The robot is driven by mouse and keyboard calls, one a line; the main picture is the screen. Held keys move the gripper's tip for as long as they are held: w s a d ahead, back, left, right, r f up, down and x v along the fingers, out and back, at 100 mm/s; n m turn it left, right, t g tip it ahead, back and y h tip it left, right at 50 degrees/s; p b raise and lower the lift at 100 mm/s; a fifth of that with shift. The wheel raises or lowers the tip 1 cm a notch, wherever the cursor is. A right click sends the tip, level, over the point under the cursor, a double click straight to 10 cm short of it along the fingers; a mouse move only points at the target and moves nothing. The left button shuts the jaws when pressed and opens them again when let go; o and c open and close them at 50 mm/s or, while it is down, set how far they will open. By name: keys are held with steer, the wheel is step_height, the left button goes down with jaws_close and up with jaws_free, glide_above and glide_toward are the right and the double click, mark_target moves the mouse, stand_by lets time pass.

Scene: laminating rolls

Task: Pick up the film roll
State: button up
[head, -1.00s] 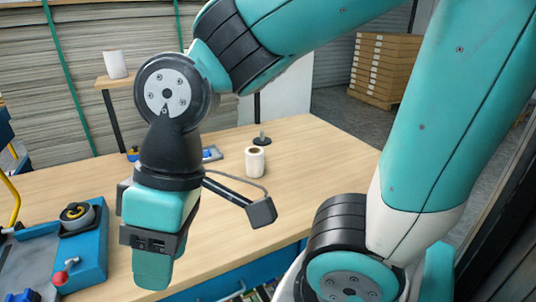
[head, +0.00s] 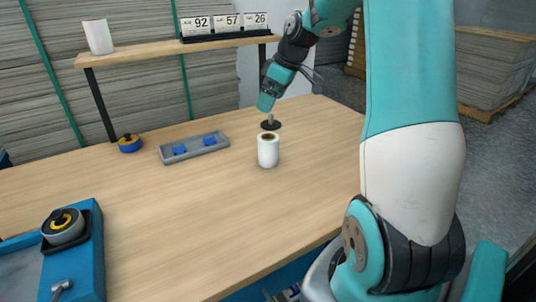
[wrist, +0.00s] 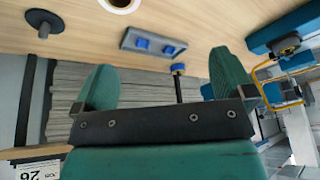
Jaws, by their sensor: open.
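A white film roll (head: 268,152) with a brown core stands upright on the wooden table. In the wrist view only part of this roll (wrist: 120,5) shows, cut off by the top edge. My gripper (head: 265,104) is behind the roll and above the table in the head view, apart from the roll. In the wrist view my gripper (wrist: 163,60) has its two green fingers spread with nothing between them. A second white roll (head: 98,37) stands on the raised shelf at the back left.
A black disc stand (head: 270,125) is close behind the roll. A grey tray (head: 195,148) with blue pieces and a blue-and-yellow object (head: 130,144) lie to its left. A blue machine (head: 72,255) is at front left. The table's front middle is clear.

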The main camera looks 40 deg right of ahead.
glide_toward(266, 141)
steer(key=shift+h, duration=0.3)
steer(key=shift+w+d+p+x, duration=0.25)
steer(key=shift+d+x, duration=0.1)
steer(key=shift+x, duration=1.7)
steer(key=shift+w+d+p+x, duration=0.25)
steer(key=shift+d+p+x, duration=0.1)
steer(key=shift+x, duration=1.7)
steer(key=shift+w+d+p+x, duration=0.2)
steer(key=shift+w+d+x, duration=0.1)
steer(key=shift+x, duration=1.7)
steer(key=shift+r, duration=0.1)
steer(key=c, duration=1.1)
